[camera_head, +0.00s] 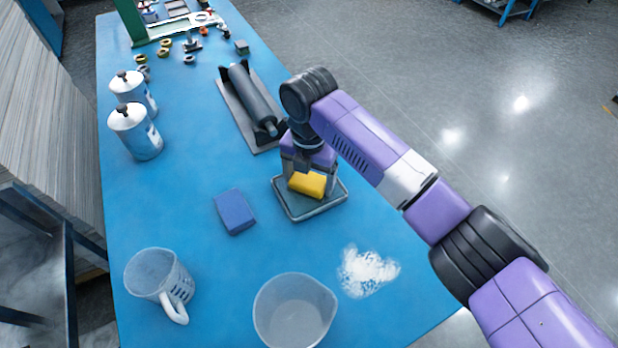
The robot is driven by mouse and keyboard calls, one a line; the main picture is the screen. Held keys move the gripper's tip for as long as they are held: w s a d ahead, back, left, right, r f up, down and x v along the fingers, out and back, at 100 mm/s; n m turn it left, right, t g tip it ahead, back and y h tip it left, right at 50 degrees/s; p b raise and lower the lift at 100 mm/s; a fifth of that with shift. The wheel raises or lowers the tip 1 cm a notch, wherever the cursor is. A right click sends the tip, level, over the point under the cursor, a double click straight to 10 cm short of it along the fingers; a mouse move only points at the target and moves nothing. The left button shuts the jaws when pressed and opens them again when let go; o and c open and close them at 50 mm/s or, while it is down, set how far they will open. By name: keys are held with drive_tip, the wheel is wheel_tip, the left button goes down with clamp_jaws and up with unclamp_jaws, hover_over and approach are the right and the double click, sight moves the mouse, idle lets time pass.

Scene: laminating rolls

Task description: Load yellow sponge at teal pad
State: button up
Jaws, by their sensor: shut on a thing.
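The yellow sponge (308,184) is held between the fingers of my gripper (309,180), which points down. The sponge is over a shallow tray with a pale rim and a dark grey-green pad surface (300,208). I cannot tell whether the sponge touches the pad or hangs just above it. My gripper and wrist hide the far side of the tray.
A blue sponge (235,211) lies left of the tray. A dark roller (249,98) on a grey plate is behind. A measuring jug (160,279), a clear beaker (294,312) and white powder (366,271) are nearer. Two cans (135,131) stand at left.

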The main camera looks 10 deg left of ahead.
sight(309, 179)
drive_tip(key=shift+r+p, duration=2.8)
drive_tip(key=shift+r, duration=0.7)
